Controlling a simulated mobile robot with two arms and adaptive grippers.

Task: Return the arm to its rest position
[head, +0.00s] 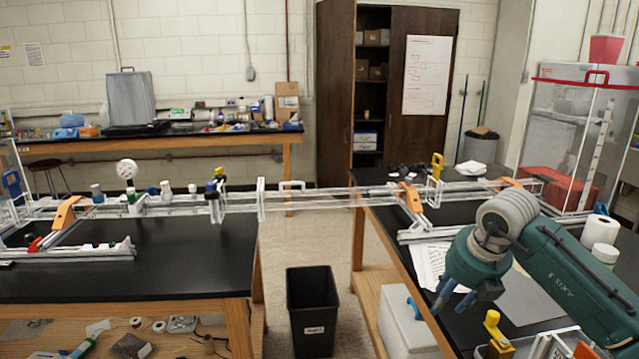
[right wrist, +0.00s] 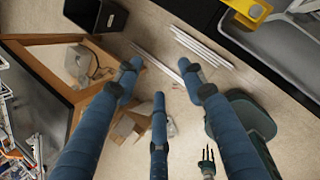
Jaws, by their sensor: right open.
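My right arm comes in from the right in the head view, in front of the right-hand table. My right gripper (head: 452,303) hangs with its fingers pointing down and left, above the front part of that table. In the right wrist view its blue fingers (right wrist: 160,82) are spread apart with nothing between them, over the floor and a table edge. The extrusion frame (head: 320,199) spans the gap between the two black-topped tables, behind my gripper and apart from it. My left gripper does not show in the head view.
A black bin (head: 312,312) stands on the floor between the left table (head: 190,262) and the right table (head: 375,235). A white box (head: 405,325) sits below my gripper. A clear enclosure (head: 570,135), paper roll (head: 600,230) and yellow-topped item (head: 493,335) are near my right arm.

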